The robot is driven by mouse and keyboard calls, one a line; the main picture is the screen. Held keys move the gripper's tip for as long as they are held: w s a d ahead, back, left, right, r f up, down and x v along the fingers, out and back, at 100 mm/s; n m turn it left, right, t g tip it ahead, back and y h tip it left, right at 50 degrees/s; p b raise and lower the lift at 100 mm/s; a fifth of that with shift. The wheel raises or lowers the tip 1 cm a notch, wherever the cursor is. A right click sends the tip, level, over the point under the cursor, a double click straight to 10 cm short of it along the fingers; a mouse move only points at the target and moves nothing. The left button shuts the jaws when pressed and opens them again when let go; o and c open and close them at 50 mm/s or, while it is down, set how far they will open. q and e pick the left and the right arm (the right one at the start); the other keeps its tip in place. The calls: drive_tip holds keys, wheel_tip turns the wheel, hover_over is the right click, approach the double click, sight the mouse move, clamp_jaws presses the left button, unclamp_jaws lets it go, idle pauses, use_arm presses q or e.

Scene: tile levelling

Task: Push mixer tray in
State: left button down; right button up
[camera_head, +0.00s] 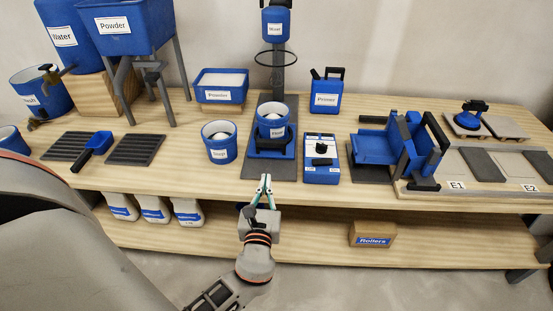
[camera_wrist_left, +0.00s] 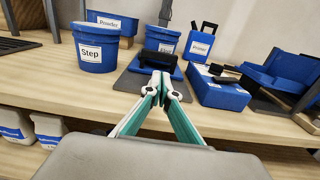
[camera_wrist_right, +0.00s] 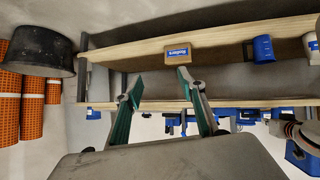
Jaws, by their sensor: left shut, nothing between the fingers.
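The blue mixer tray (camera_head: 270,150) with a dark front handle sits on the dark mat (camera_head: 285,168) below the mixer (camera_head: 276,27). A blue bucket (camera_head: 270,118) with a white label stands on it. In the left wrist view the tray's black handle (camera_wrist_left: 156,58) lies just beyond my fingertips. My left gripper (camera_head: 265,180) is shut and empty in front of the tray, by the bench's front edge.
The Step bucket (camera_head: 219,142) stands left of the tray, and a blue control box (camera_head: 321,158) stands close on its right. The Primer can (camera_head: 327,92) is behind. A lower shelf (camera_head: 320,235) holds a Rollers box (camera_head: 372,234).

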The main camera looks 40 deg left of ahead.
use_arm(q)
drive_tip(key=b, duration=0.1)
approach(272, 135)
drive_tip(key=shift+w+a+r, duration=0.15)
drive_tip(key=shift+w, duration=0.15)
drive_tip(key=shift+w+a+r, duration=0.1)
drive_tip(key=shift+w, duration=0.05)
use_arm(e)
drive_tip(key=shift+w+a+r, duration=0.2)
drive_tip(key=shift+w+a, duration=0.05)
drive_tip(key=shift+a, duration=0.05)
use_arm(q)
drive_tip(key=shift+w+a, duration=0.1)
drive_tip(key=shift+w, duration=0.1)
drive_tip(key=b+x, duration=0.1)
drive_tip(key=x, duration=1.1)
drive_tip(key=shift+w+a+b, duration=0.2)
drive_tip(key=shift+w+b, duration=0.1)
drive_tip(key=shift+w, duration=0.05)
drive_tip(key=shift+w+a, duration=0.1)
drive_tip(key=shift+w, duration=0.1)
drive_tip(key=shift+r, duration=0.15)
use_arm(e)
drive_tip(key=shift+w+a+r+y, duration=0.3)
drive_tip(key=shift+a+r+y, duration=0.15)
drive_tip(key=shift+a, duration=0.3)
